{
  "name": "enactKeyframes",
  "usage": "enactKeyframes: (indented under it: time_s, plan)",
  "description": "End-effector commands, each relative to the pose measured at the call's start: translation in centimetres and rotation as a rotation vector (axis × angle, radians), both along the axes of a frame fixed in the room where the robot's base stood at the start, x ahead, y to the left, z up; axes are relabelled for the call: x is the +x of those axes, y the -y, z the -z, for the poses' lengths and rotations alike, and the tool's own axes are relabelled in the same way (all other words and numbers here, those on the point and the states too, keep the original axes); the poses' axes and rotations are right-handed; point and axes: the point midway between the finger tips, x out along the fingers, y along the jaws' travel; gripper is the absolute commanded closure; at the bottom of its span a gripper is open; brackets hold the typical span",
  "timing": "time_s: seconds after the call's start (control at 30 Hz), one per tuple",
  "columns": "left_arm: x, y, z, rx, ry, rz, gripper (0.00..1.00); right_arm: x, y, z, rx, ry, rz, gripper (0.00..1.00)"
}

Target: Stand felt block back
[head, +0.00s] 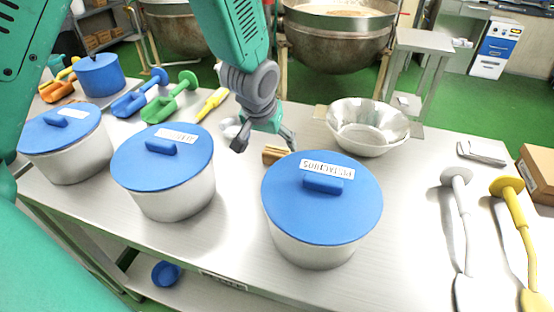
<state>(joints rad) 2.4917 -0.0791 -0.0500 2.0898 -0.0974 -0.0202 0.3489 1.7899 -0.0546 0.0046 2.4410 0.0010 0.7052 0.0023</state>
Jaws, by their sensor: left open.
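A small brown block (272,155), which looks like the felt block, lies on the metal table just behind the right blue-lidded pot. It appears to lie low, with its near end close to the pot lid; its exact pose is hard to tell. My left gripper (265,142) points down just above and behind the block. Its fingers are spread, one left of the block and one to its right, and nothing is held. Whether a finger touches the block cannot be told. My right gripper is not in view.
Blue-lidded pots (322,205), (165,165), (60,135) line the front. A steel bowl (367,128) stands to the right of the gripper. Colored scoops (172,105) lie at back left. Ladles (460,215) and a cardboard box (538,172) are at right.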

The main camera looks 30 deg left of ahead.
Motion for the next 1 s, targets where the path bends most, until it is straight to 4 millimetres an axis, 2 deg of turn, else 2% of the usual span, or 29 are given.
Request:
enactKeyframes:
  time_s: [0.1, 0.3, 0.6, 0.9, 0.97, 1.0]
  plan:
    - [0.6, -0.1, 1.6, -0.001, -0.001, -0.001, 0.16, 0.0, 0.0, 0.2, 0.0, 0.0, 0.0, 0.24]
    - [1.1, -0.1, 2.8, 0.001, 0.001, 0.001, 0.16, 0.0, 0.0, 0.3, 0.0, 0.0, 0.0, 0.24]
    - [2.7, 0.2, 6.7, 0.0, 0.0, 0.001, 0.16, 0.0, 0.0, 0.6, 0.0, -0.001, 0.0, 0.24]
    - [2.8, 0.1, 7.1, 0.001, 0.002, 0.001, 0.16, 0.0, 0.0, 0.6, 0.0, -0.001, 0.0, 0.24]
    - [2.9, 0.1, 7.1, 0.0, 0.001, 0.0, 0.33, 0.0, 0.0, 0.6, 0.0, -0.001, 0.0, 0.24]
    - [2.9, 0.1, 7.1, 0.0, 0.001, 0.0, 0.47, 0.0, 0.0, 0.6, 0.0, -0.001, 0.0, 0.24]
